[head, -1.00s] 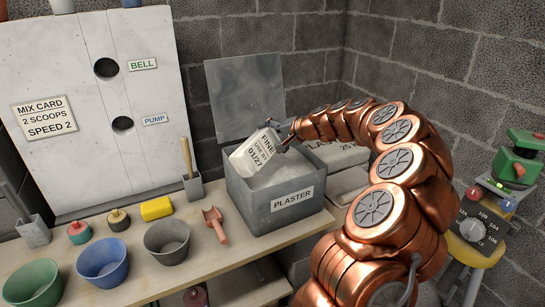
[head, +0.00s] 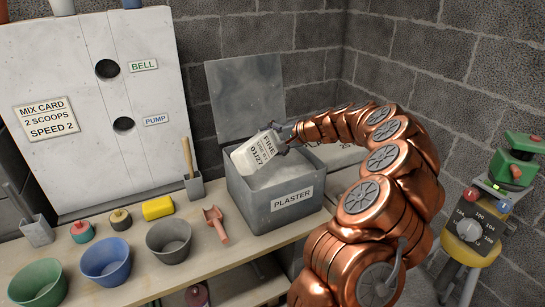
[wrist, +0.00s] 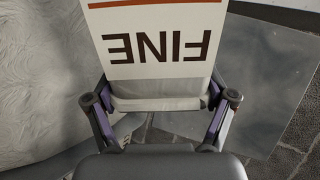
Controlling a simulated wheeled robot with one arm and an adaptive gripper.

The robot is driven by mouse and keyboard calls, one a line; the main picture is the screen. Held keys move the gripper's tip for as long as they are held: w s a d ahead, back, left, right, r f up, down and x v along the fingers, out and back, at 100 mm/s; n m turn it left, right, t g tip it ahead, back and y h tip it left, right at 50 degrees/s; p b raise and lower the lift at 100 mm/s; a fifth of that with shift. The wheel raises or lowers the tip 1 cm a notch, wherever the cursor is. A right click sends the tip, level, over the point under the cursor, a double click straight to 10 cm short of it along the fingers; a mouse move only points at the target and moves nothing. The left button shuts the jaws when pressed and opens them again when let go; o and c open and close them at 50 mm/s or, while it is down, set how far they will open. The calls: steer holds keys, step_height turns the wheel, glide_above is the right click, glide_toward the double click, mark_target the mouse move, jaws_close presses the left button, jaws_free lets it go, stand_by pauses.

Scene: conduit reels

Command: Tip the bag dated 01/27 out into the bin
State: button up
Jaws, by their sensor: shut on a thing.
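The white bag (head: 252,156) marked FINE and 01/27 is tilted over the open grey bin (head: 270,215) labelled PLASTER. My gripper (head: 281,138) is shut on one end of the bag, at the bin's back right. In the wrist view the bag (wrist: 160,65) sits between the fingers of my gripper (wrist: 166,105), with FINE upside down. Pale powder (head: 283,170) shows inside the bin. The bag's lower left end is near the bin's left rim; I cannot tell whether they touch or whether anything is pouring.
The bin's raised lid (head: 245,95) stands behind it. A control box (head: 480,225) on a yellow stand is at right.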

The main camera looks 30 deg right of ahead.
steer(key=shift+w+d+m+g+y+p, duration=0.2)
steer(key=shift+d+m+y+p, duration=0.3)
steer(key=shift+p, duration=0.8)
steer(key=shift+w+d+m+g+y+p, duration=0.2)
steer(key=shift+d+m+y+p, duration=0.25)
steer(key=shift+p, duration=0.85)
stand_by(0.8)
steer(key=shift+w+d+f+m+g+y+p, duration=0.15)
steer(key=shift+d+m+y+p, duration=0.2)
steer(key=shift+m+y+p, duration=0.45)
steer(key=shift+w+d+f+m+g+y+p, duration=0.15)
steer(key=shift+d+m+y+p, duration=0.25)
steer(key=shift+p, duration=0.6)
stand_by(2.8)
